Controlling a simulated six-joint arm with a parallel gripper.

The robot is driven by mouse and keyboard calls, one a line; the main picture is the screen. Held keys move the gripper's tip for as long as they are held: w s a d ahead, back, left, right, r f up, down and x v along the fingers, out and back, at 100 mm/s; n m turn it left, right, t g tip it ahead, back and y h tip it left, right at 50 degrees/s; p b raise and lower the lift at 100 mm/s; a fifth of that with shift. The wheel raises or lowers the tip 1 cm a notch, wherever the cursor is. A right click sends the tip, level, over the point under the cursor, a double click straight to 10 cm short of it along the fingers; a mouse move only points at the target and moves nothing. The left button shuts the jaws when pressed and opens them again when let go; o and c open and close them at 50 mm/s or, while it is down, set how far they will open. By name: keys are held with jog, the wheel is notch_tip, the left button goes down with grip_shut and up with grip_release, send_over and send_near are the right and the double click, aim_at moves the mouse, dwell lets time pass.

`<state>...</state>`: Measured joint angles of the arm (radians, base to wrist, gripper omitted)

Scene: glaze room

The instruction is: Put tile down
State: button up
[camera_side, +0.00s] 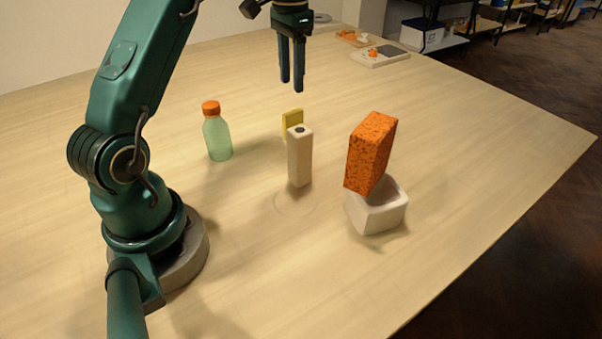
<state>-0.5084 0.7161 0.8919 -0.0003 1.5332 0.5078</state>
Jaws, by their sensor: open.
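A small yellow slab (292,117), which looks like the tile, stands upright on the table, partly hidden behind a cream block. Its lower part is hidden, so I cannot tell whether it touches the block. My gripper (292,86) is open and empty, with its fingers pointing down. In the picture the fingertips are just above the top of the yellow slab and apart from it.
The cream block (300,160), with a dark hole on top, stands behind a faint ring on the table (250,265). An orange speckled block (371,150) rests tilted in a white bowl (380,215). A green bottle (217,138) stands left. The front right is clear.

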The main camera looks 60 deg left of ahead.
jog(key=s+d+r+t, duration=0.2)
jog(key=s+d+r, duration=0.1)
jog(key=s+d, duration=0.35)
jog(key=s+d+r+t, duration=0.25)
jog(key=s+d, duration=0.25)
jog(key=d, duration=0.3)
jog(key=s+d+f+t, duration=0.1)
jog(key=s+d+f, duration=0.2)
jog(key=s, duration=0.3)
jog(key=shift+d, duration=0.3)
